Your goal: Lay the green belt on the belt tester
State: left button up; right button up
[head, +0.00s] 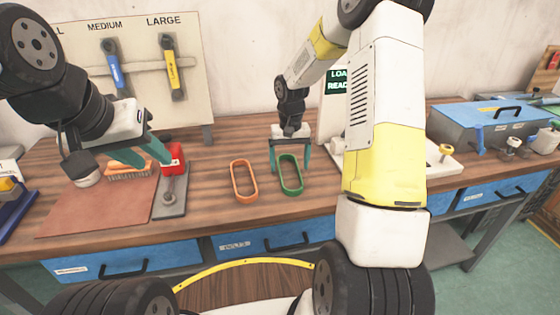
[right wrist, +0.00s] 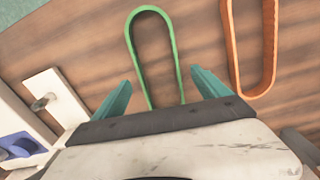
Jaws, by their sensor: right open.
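The green belt (head: 291,187), a long narrow loop, lies on the wooden bench right of the orange belt. It also shows in the right wrist view (right wrist: 176,57), reaching between the fingers. My right gripper (head: 290,170) is open above the belt's far end, one finger on each side of it, not closed on it. It also shows in the right wrist view (right wrist: 158,90). My left gripper (head: 143,158) is over the left of the bench, near a red-topped tool; its jaw gap is unclear. The belt tester (head: 440,165), apparently the pale base with a brass knob, is mostly hidden behind my right arm.
The orange belt (head: 244,182) lies close left of the green one. A blue toolbox (head: 490,125) stands at right. A tool board (head: 140,75) stands behind.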

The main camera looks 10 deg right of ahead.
notch_tip(320, 180, down, 2)
jog(key=shift+f, duration=0.15)
jog(key=c, duration=1.5)
